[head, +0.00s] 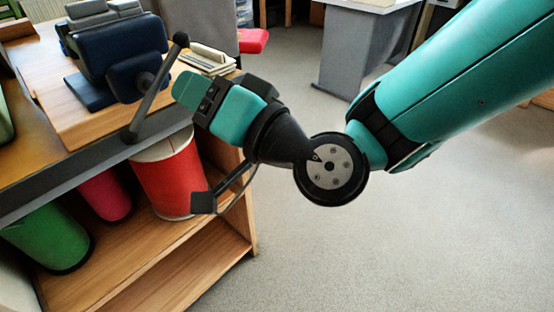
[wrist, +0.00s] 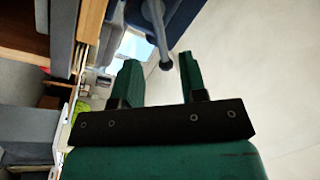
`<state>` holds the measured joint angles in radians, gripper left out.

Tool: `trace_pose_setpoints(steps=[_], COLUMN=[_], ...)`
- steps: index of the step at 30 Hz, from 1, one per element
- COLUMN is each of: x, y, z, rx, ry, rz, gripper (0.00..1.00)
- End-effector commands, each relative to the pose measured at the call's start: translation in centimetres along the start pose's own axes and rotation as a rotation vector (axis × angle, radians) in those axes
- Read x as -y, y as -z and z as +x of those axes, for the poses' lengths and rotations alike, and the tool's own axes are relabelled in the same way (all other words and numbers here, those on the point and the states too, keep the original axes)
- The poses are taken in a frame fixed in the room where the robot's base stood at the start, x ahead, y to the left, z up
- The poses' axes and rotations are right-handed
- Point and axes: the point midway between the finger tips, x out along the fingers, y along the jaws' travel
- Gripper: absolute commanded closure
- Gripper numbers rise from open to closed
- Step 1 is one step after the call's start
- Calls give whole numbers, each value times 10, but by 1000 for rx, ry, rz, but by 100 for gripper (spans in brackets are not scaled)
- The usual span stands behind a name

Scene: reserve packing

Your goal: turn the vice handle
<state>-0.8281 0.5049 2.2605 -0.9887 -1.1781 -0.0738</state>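The dark blue vice (head: 120,58) stands on the wooden workbench at the upper left of the head view. Its grey bar handle (head: 153,95) slants across its front, with a dark knob at each end. My gripper (head: 184,90) is just right of the handle in the head view. In the wrist view my gripper (wrist: 158,61) is open, its two green fingers apart. One end of the handle (wrist: 157,32) shows beyond and between the fingertips there. I cannot tell whether a finger touches it; nothing appears gripped.
The workbench (head: 60,130) has a grey front edge close to the handle. A stack of books (head: 207,60) lies behind my gripper. The floor (head: 400,240) at right is clear.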

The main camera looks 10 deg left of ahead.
Motion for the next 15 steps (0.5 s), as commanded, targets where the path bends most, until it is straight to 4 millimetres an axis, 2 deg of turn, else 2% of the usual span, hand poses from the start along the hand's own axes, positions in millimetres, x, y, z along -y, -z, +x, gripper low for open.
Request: trace_pose_setpoints(steps=[1,11,15], x=[-7,-7,-1], y=[-5,-5,-6], z=[-13,-90,-100], rx=[-4,-5,7], ry=[0,-1,17], rz=[0,-1,-9], gripper=[61,61,61])
